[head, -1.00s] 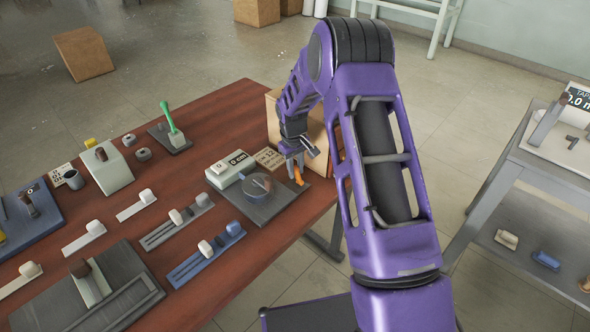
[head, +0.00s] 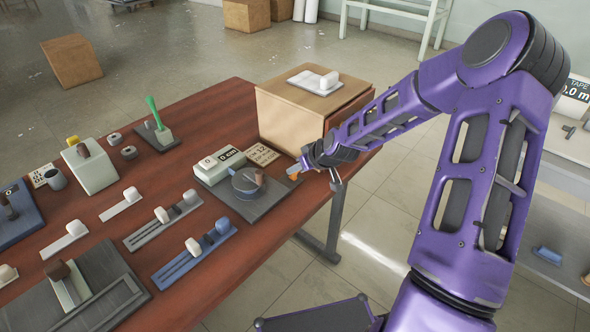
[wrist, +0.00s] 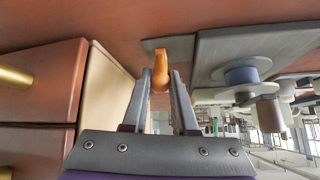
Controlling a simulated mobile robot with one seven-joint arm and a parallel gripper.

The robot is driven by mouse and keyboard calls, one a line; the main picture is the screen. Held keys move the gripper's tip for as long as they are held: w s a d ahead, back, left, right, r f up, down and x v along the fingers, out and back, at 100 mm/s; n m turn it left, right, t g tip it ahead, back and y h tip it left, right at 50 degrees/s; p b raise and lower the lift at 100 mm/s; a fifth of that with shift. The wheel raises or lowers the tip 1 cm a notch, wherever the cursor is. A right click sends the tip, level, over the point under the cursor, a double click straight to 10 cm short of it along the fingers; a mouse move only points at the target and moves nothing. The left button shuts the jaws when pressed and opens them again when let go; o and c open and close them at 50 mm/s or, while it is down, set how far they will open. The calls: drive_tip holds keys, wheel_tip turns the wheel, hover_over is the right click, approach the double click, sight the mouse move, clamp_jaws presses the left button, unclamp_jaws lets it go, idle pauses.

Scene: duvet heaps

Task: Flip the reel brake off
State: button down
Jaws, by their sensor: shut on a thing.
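The reel unit (head: 265,207) is a dark plate near the right edge of the red-brown table, with a round grey reel (head: 245,181) that has a brown knob. The reel also shows in the wrist view (wrist: 241,76). An orange lever (head: 293,170), which looks like the brake, stands at the plate's right end. My gripper (head: 301,165) reaches it from the right. In the wrist view my gripper (wrist: 161,82) is shut on the orange lever (wrist: 160,62), one finger on each side. The lever's base shows beyond the fingertips; its exact angle is hard to tell.
A wooden drawer box (head: 300,112) stands close behind my gripper. A counter box (head: 219,163) sits beside the reel. Sliders (head: 193,250), a green-handled lever (head: 157,125) and other fixtures fill the table's left.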

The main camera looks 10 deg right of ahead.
drive_tip(key=shift+s+d+f+t+y+b, duration=0.15)
drive_tip(key=shift+s+d+t+y+b, duration=0.1)
drive_tip(key=shift+t+y+b, duration=0.2)
drive_tip(key=shift+t, duration=0.25)
drive_tip(key=c, duration=0.7)
unclamp_jaws()
drive_tip(key=p+v, duration=0.5)
drive_tip(key=v, duration=1.2)
drive_tip(key=shift+s, duration=0.2)
